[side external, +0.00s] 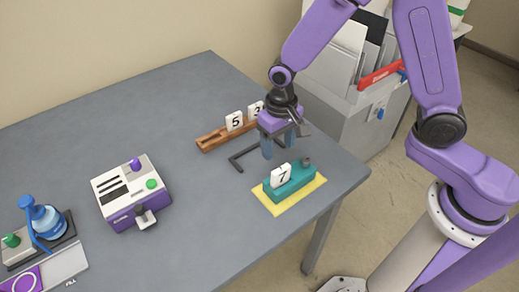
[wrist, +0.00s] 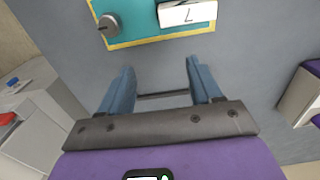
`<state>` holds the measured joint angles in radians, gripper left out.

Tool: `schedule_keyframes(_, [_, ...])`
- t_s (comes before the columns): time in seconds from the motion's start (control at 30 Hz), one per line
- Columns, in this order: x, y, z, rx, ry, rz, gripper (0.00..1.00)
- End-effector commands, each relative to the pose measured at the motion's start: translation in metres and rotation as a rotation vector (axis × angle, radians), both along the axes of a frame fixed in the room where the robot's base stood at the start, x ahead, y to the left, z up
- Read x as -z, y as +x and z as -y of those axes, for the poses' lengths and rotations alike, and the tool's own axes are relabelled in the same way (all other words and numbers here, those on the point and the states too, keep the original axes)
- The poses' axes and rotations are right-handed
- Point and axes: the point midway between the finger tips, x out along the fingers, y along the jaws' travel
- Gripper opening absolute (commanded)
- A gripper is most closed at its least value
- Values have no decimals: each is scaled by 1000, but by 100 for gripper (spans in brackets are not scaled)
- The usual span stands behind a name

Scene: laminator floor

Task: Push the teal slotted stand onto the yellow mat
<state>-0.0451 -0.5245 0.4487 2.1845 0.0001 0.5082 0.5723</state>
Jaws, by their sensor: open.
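The teal slotted stand (side external: 293,187) sits on the yellow mat (side external: 268,203) near the table's right corner, with yellow showing along its edges. It holds a white card marked 7 (side external: 281,176) and has a grey knob (side external: 306,162) at one end. In the wrist view the teal stand (wrist: 139,17) and the mat's yellow border (wrist: 157,39) show at the top, partly cut off. My gripper (side external: 280,146) is above the table behind the stand. Its blue fingers (wrist: 160,72) are apart, with nothing between them, and a gap shows between them and the stand.
A brown wooden rack (side external: 212,140) with cards 5 and 3 stands behind my gripper. A dark bracket (side external: 237,163) lies on the table left of it. A purple-white device (side external: 130,195) and a blue item (side external: 44,219) stand at left. A grey bin (side external: 345,95) is beyond the table edge.

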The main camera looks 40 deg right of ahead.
Motion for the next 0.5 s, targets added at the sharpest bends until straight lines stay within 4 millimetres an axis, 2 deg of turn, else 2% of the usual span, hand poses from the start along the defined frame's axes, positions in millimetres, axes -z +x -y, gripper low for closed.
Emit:
schedule_keyframes(0.23, [-8,1,0,0,1,2,64])
schedule_keyframes(0.5, [-31,1,0,1,2,3,64])
